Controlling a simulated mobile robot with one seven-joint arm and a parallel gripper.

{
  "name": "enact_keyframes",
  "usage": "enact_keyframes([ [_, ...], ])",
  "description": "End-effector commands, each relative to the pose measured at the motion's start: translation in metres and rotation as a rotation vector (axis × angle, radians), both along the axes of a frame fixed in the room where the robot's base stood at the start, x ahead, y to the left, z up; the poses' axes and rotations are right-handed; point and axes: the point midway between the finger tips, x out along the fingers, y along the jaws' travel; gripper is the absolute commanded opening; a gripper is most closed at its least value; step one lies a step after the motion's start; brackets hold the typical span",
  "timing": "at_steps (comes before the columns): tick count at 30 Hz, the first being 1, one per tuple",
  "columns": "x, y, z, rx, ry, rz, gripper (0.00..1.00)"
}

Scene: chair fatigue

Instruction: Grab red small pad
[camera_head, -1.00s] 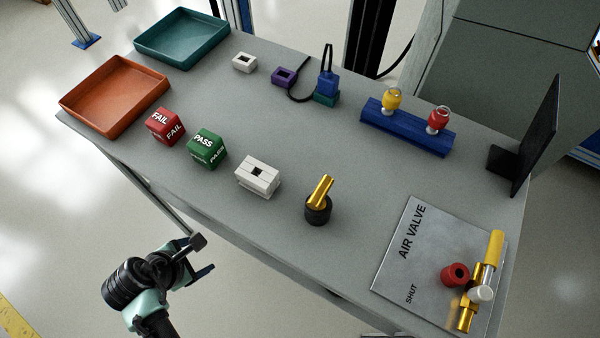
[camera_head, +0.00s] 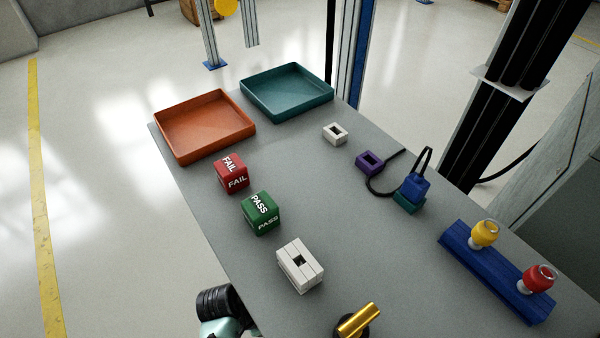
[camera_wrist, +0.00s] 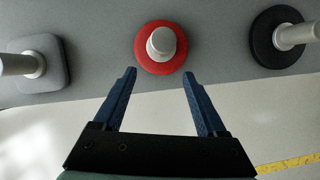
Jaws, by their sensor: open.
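The red small pad (camera_wrist: 161,47) shows in the wrist view at top centre. It is round, with a pale metal stem in front of its middle. My gripper (camera_wrist: 159,74) is open and empty. Its two dark blue fingers point toward the red pad, with their tips just below it in the picture. A gap to the pad seems to remain, but the depth is hard to tell. I cannot make out the red pad in the head view. There, part of my arm shows at the bottom edge and my gripper's fingers are hidden.
A grey square pad (camera_wrist: 34,63) is left of the red pad, and a black round pad (camera_wrist: 276,37) is right. The table holds an orange tray (camera_head: 247,130), a teal tray (camera_head: 330,97), a red FAIL cube (camera_head: 231,173) and a green PASS cube (camera_head: 260,213).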

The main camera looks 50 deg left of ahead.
Motion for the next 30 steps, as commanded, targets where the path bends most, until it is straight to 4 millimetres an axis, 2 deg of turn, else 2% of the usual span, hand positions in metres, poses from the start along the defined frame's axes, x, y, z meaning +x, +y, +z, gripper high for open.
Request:
enact_keyframes([
  [7, 0.042, -0.012, -0.002, 0.002, -0.001, -0.006, 0.74],
  [9, 0.043, -0.013, -0.018, -0.001, 0.002, -0.001, 0.74],
  [12, 0.048, -0.014, -0.026, 0.001, 0.001, -0.001, 0.74],
  [21, 0.049, -0.014, -0.028, 0.0, 0.0, -0.001, 0.74],
  [30, 0.049, -0.014, -0.028, 0.0, 0.0, -0.001, 0.2],
])
